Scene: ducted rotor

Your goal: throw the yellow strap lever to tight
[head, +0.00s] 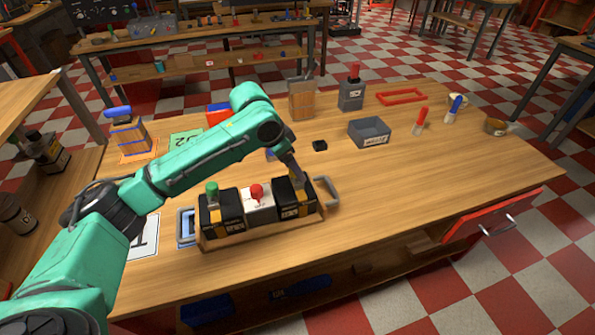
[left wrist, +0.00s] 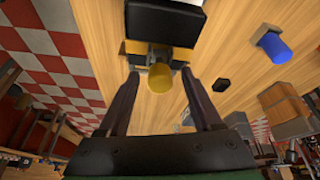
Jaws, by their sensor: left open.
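A yellow lever with a rounded knob (left wrist: 160,76) shows in the left wrist view, at the edge of a black box (left wrist: 165,22). My left gripper (left wrist: 160,90) is open, with one finger on each side of the knob; I cannot tell whether either touches it. In the head view my left gripper (head: 291,166) points down at the right black box (head: 296,205) in a carrier, and it hides the yellow lever there. My right gripper is not in view.
The carrier (head: 262,234) also holds a green-knobbed black box (head: 222,213) and a red-knobbed white box (head: 259,206). Its grey handle (head: 331,190) is at the right end. The table's right front is clear.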

